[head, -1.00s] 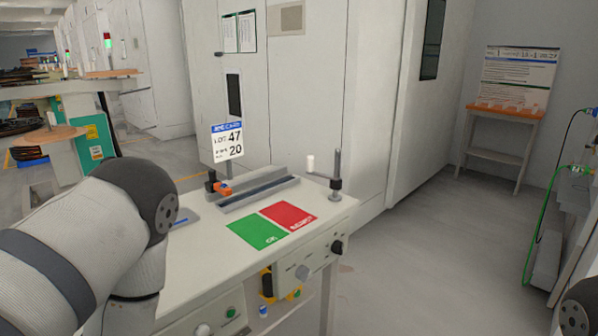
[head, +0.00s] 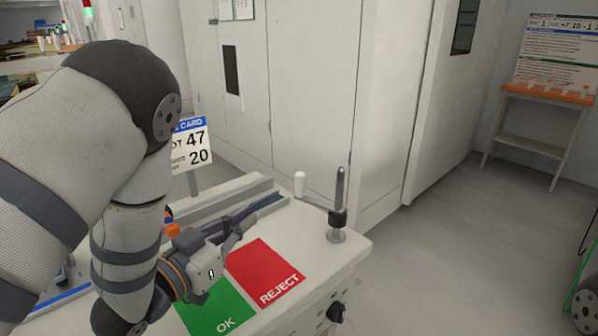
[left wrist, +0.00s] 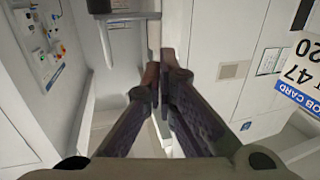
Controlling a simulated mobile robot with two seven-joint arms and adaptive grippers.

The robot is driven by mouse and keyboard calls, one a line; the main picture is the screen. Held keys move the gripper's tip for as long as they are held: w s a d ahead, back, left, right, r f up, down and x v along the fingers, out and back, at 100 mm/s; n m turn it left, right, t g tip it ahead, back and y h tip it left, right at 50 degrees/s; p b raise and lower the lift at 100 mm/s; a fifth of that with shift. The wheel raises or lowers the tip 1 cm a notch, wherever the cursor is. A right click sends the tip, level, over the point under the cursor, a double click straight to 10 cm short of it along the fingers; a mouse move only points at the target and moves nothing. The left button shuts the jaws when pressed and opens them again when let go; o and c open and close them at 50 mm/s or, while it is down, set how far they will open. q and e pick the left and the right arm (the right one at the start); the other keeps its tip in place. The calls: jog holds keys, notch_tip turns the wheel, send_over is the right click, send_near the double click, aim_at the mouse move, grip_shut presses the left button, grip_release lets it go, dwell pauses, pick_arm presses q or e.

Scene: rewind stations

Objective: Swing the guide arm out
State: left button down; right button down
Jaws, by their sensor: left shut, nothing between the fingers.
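The guide arm (head: 312,203) is a short bar on a dark upright post (head: 340,200), with a white roller (head: 299,184) standing at its free end. It is at the far right corner of the bench, and the bar points left. My left gripper (head: 243,226) is low over the bench, left of the roller and apart from it in the head view. Its fingers are together and empty. In the left wrist view the fingertips (left wrist: 160,78) point toward the white roller (left wrist: 154,32), with the dark post (left wrist: 105,45) to the left. My right gripper is not in view.
Green OK (head: 218,308) and red REJECT (head: 265,272) pads lie on the bench near my gripper. A grey rail (head: 225,198) runs behind it, and a job card (head: 191,145) stands at the back.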

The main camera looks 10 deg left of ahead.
pick_arm(q)
jog(key=b, duration=0.1)
send_near(296, 184)
jog(key=x, duration=0.6)
jog(key=shift+w+f, duration=0.1)
jog(key=shift+w, duration=0.4)
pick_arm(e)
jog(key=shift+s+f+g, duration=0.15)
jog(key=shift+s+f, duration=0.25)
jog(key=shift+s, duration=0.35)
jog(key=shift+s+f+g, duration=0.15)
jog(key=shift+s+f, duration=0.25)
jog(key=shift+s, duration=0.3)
